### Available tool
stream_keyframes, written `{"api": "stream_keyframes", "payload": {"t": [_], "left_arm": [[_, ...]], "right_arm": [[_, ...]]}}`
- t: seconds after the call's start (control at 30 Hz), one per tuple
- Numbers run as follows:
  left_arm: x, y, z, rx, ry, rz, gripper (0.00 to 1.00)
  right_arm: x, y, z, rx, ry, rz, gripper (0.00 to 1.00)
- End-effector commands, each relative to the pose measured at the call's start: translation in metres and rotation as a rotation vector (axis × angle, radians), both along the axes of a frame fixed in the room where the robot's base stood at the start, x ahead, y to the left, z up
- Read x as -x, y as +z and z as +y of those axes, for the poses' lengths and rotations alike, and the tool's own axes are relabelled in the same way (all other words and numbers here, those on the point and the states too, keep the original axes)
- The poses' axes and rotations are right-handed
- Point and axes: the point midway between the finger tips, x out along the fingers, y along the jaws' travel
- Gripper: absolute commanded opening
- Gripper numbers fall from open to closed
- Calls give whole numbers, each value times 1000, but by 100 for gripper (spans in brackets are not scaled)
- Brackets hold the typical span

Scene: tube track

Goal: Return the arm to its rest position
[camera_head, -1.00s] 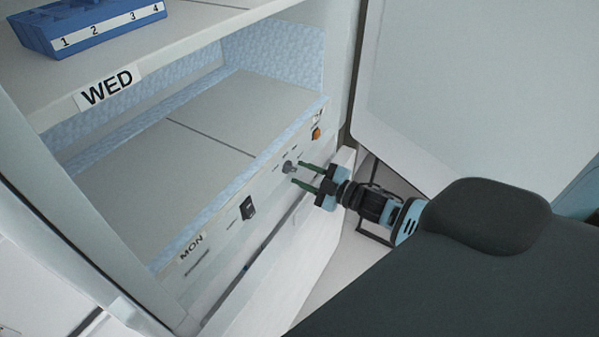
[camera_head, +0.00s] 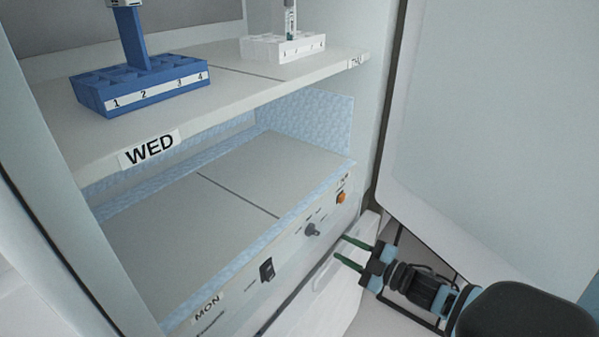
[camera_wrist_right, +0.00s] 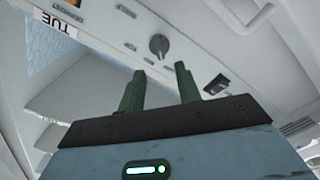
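My right gripper (camera_head: 352,254) is in front of the lower panel of the cabinet, to the right of and below the grey knob (camera_head: 311,230). Its two green fingers are apart with nothing between them. In the right wrist view the open fingers (camera_wrist_right: 160,90) point toward the panel, with the knob (camera_wrist_right: 159,45) beyond them and apart from them. My left gripper is not in view.
A blue rack (camera_head: 140,90) marked 1 to 4 and a white rack (camera_head: 283,47) stand on the WED shelf (camera_head: 230,100). The lower shelf (camera_head: 235,185) is bare. The panel bears a black switch (camera_head: 267,270) and an orange button (camera_head: 341,197). An open door (camera_head: 490,130) stands at the right.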

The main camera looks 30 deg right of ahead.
Motion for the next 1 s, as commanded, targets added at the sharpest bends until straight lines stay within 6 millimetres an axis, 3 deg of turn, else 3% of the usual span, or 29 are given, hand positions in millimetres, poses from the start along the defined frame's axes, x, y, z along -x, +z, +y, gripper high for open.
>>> {"api": "stream_keyframes", "payload": {"t": [0.23,0.37,0.5,0.7,0.9,1.0], "left_arm": [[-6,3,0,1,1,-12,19],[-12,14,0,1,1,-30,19],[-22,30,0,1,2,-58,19],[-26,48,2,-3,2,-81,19],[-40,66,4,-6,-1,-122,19],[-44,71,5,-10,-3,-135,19]], "right_arm": [[6,-7,5,-17,-11,23,34],[34,-33,26,-88,-58,121,34],[92,-72,62,-210,-152,309,34],[188,-110,117,-377,-305,601,34],[270,-122,158,-498,-430,838,34],[293,-124,170,-530,-467,908,34]]}}
